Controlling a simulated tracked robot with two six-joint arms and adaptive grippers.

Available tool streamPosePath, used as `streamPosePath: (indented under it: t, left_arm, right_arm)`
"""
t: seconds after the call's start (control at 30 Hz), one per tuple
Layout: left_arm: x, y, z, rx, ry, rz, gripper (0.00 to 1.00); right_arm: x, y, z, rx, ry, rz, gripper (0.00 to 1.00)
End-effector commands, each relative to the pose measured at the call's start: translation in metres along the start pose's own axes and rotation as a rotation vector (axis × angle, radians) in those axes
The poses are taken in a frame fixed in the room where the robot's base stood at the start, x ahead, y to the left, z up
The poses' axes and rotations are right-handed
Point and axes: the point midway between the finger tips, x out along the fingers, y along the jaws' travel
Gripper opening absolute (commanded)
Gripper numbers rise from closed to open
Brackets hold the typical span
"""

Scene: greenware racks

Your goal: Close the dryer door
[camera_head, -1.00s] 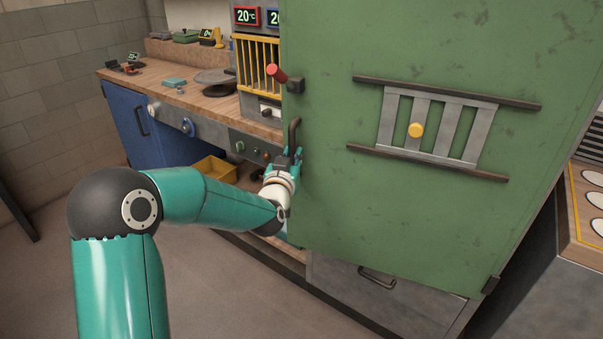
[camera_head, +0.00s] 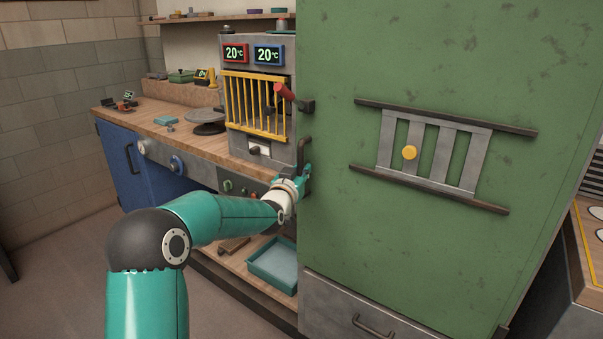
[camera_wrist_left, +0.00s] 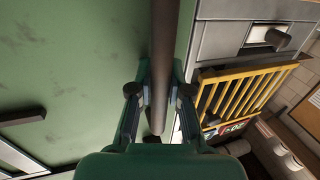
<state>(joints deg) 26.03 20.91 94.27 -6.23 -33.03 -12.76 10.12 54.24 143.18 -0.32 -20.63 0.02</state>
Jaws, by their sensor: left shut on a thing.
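The green dryer door (camera_head: 440,70) fills the right of the head view, its face towards me. A dark upright handle (camera_head: 301,152) stands on its left edge. My left gripper (camera_head: 305,178) is shut on the lower part of this handle. In the left wrist view the handle (camera_wrist_left: 162,50) runs as a dark bar between the two fingers of the gripper (camera_wrist_left: 160,92). My right gripper is not in view.
A grey drawer (camera_head: 345,312) is below. To the left stand a wooden bench (camera_head: 150,128), a yellow grille (camera_head: 255,104) and a teal tray (camera_head: 272,265) on a low shelf. Floor at lower left is clear.

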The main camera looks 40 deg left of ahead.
Motion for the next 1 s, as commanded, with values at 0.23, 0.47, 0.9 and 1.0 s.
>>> streamPosePath:
  t: [0.23, 0.47, 0.9, 1.0]
  left_arm:
    - [0.0, 0.001, -0.004, 0.002, 0.01, 0.003, 0.43]
    - [-0.001, -0.002, -0.003, 0.002, 0.007, -0.001, 0.43]
    - [-0.035, -0.003, -0.002, 0.002, 0.005, -0.003, 0.43]
    - [-0.054, -0.003, -0.003, 0.002, 0.007, -0.004, 0.43]
  right_arm:
    - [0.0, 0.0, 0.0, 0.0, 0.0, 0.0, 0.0]
    - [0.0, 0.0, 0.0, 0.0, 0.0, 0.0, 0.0]
    - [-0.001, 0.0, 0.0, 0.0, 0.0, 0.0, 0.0]
    - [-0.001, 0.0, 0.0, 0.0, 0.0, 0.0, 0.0]
